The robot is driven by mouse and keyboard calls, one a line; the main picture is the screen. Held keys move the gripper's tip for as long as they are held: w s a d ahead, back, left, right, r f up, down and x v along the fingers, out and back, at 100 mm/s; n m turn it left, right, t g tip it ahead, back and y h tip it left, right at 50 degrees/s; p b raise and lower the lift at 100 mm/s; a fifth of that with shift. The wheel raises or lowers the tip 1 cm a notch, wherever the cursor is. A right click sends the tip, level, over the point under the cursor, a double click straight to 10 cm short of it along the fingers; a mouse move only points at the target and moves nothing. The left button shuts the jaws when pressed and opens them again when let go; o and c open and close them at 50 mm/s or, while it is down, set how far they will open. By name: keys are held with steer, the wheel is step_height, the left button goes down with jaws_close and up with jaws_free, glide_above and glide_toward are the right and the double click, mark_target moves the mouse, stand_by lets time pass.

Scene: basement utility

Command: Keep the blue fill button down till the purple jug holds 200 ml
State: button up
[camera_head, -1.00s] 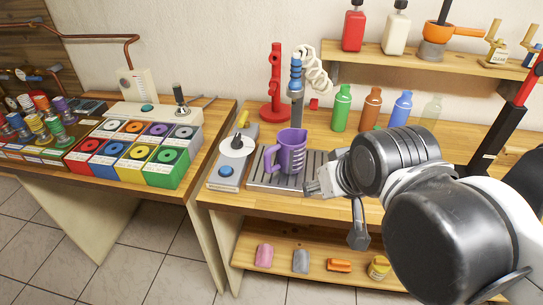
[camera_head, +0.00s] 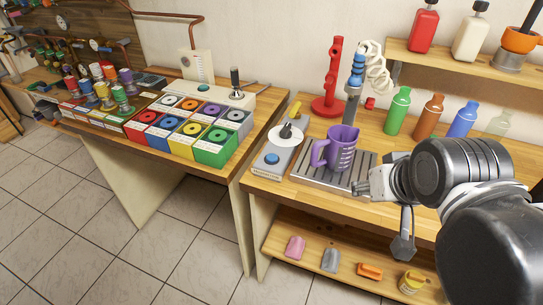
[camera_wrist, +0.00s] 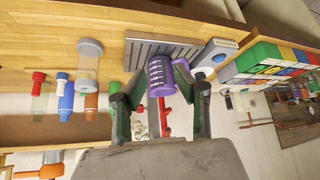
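The purple jug (camera_head: 342,148) stands upright on the slatted drip tray (camera_head: 355,184), below the blue-collared spout (camera_head: 355,80). The blue fill button (camera_head: 272,159) is at the front of a grey control box (camera_head: 270,173) left of the tray. My gripper (camera_head: 364,184) is just right of and in front of the jug. In the wrist view, my gripper (camera_wrist: 160,108) has its fingers spread with nothing clamped. The jug (camera_wrist: 158,75) shows beyond them with white level marks; the blue button (camera_wrist: 220,58) is beyond the right finger. The liquid level cannot be read.
A white dial with a yellow lever (camera_head: 287,133) sits behind the button. A red stand (camera_head: 329,85) is behind the jug. Several coloured bottles (camera_head: 435,117) stand at the back right. Coloured boxes (camera_head: 195,130) fill the left table. A lower shelf (camera_head: 330,240) holds small items.

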jaws_close()
stand_by(1.1)
